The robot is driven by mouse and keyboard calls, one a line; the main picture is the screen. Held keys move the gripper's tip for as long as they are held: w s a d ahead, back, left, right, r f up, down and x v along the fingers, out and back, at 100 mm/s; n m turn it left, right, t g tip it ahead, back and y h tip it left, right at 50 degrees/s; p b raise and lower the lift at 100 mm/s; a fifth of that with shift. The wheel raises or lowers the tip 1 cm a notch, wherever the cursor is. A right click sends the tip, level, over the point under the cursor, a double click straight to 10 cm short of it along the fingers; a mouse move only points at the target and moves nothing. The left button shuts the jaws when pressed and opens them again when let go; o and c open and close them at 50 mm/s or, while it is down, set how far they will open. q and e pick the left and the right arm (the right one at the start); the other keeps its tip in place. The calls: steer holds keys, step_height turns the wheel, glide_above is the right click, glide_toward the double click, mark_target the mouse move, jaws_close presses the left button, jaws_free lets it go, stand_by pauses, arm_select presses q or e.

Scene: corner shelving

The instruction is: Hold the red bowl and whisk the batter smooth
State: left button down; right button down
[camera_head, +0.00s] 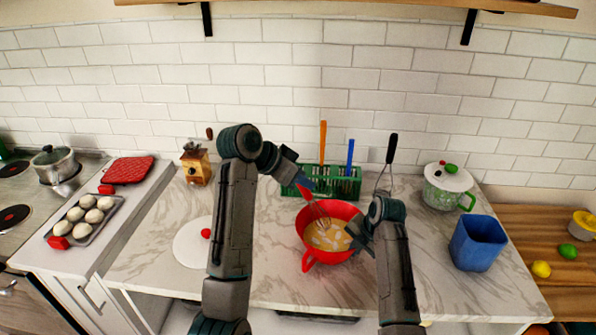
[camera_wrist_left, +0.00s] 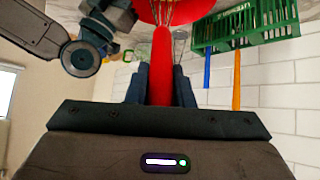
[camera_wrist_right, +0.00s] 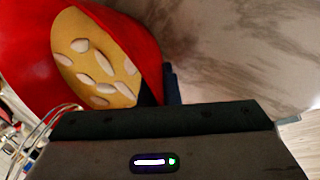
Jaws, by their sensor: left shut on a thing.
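The red bowl (camera_head: 345,209) stands on the marble counter and holds yellow batter (camera_head: 325,236) with pale lumps; the lumps also show in the right wrist view. My left gripper (camera_head: 300,180) is shut on the red handle of the whisk (camera_wrist_left: 162,65). The whisk slants down into the bowl, its wires (camera_head: 322,217) at the batter. My right gripper (camera_head: 358,238) is at the bowl's right rim. In the right wrist view its fingers (camera_wrist_right: 160,92) sit close on either side of the bowl wall, one partly hidden by the bowl.
A green rack (camera_head: 347,188) with orange- and blue-handled tools stands behind the bowl. A blue container (camera_head: 478,243) and a lidded green-handled bowl (camera_head: 447,190) are at right. A white lid (camera_head: 190,243) and a grinder (camera_head: 196,165) are at left.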

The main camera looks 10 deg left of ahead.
mark_target(310, 195)
arm_select(q)
steer(key=shift+w+d+f, duration=0.2)
steer(key=shift+d+f, duration=0.15)
steer(key=shift+f, duration=0.65)
steer(key=shift+w+d+f, duration=0.25)
steer(key=shift+d+f, duration=0.1)
steer(key=shift+f, duration=0.6)
steer(key=shift+w+d+f, duration=0.2)
steer(key=shift+d+f, duration=0.15)
steer(key=shift+f, duration=0.65)
